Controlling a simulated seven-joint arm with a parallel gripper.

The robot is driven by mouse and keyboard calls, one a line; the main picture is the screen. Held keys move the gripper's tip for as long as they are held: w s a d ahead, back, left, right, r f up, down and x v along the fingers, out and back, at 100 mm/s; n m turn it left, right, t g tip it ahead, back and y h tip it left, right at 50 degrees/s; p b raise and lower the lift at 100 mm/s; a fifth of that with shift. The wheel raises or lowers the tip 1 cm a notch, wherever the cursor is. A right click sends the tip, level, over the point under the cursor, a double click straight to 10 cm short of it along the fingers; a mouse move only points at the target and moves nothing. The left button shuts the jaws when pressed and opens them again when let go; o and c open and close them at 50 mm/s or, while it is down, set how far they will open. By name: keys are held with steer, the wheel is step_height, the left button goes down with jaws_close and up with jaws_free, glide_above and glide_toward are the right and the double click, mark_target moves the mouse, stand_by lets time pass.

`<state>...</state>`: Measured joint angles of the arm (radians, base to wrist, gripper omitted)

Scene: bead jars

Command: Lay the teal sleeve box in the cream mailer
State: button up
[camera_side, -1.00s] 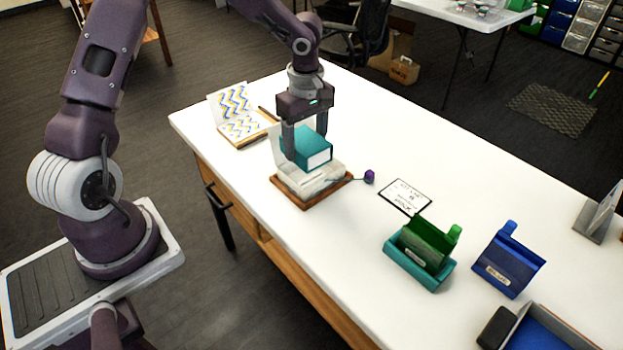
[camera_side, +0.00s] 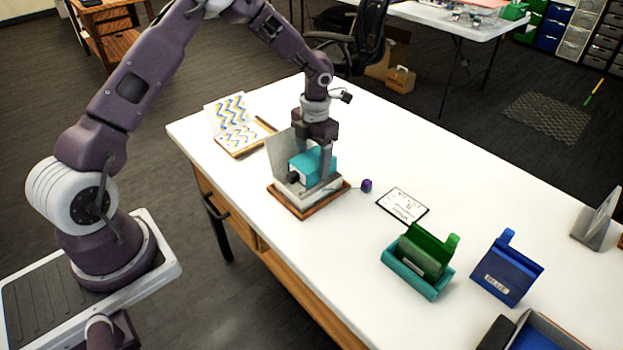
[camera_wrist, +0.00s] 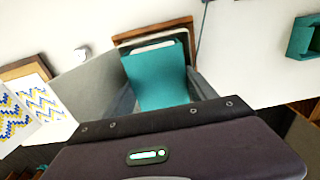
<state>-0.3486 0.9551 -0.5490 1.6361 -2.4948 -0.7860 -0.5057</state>
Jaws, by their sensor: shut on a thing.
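The teal sleeve box (camera_side: 322,162) is between the fingers of my gripper (camera_side: 311,169), which is shut on it. It also shows in the wrist view (camera_wrist: 158,82), with a finger on either side. The cream mailer (camera_side: 322,191) stands open, its lid (camera_side: 281,152) raised at the back left. The box is low within the mailer's outline, its lower part hidden by the front wall. I cannot tell whether it touches the mailer's floor. In the wrist view the lid (camera_wrist: 82,95) rises left of the box.
The mailer sits on a wooden board (camera_side: 303,213). A small purple cube (camera_side: 366,185) and a printed card (camera_side: 402,205) lie to its right. A patterned stand (camera_side: 232,122) is behind left. Green (camera_side: 424,252) and blue (camera_side: 507,268) holders stand front right.

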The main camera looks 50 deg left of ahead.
steer(key=shift+f, duration=2.35)
steer(key=shift+f, duration=0.1)
steer(key=o, duration=1.3)
